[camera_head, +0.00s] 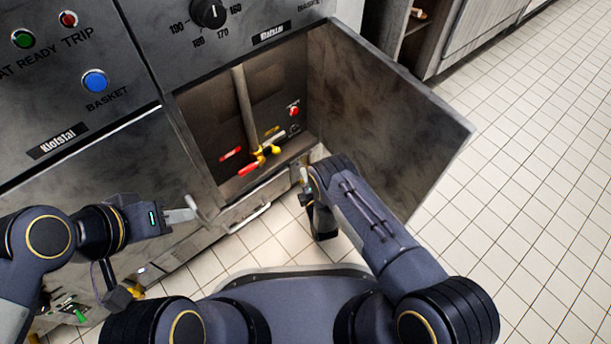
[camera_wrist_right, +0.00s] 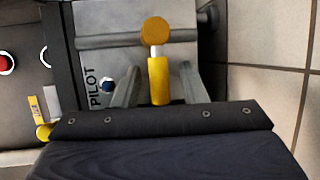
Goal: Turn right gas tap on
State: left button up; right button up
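In the right wrist view a tap with a yellow lever (camera_wrist_right: 159,82) and a round yellow end (camera_wrist_right: 156,31) sits on a grey horizontal pipe (camera_wrist_right: 110,41). My right gripper (camera_wrist_right: 157,86) is open, with one finger on each side of the lever and a visible gap on both sides. In the head view my right gripper (camera_head: 304,181) is at the cabinet's right front edge, and the tap there is too small to make out. My left gripper (camera_head: 184,214) is in front of the closed left panel, empty; its finger gap is unclear.
The open cabinet (camera_head: 215,110) holds a vertical pipe (camera_head: 244,108), a yellow valve (camera_head: 268,152) with red handle and a red button (camera_head: 293,111). Its door (camera_head: 385,120) stands open to the right, beside my right arm. A PILOT label (camera_wrist_right: 93,87) is beside the fingers. Tiled floor is free at right.

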jog(key=shift+c, duration=0.5)
grip_shut()
jog(key=shift+r, duration=0.1)
jog(key=shift+w+d+r+m+g+p, duration=0.15)
jog(key=shift+r+m+g+p, duration=0.55)
jog(key=shift+m, duration=0.5)
jog(key=shift+w+d+r+m+g+y, duration=0.1)
jog(key=shift+r+m+g+y, duration=0.15)
jog(key=shift+m, duration=0.2)
jog(key=shift+s+d+r+m+g+y, duration=0.1)
jog(key=shift+m+g+y, duration=0.1)
jog(key=shift+m+y, duration=0.2)
jog(key=shift+w+d+r+m+g+y, duration=0.1)
jog(key=shift+r+m+g+y, duration=0.15)
jog(key=shift+m, duration=0.2)
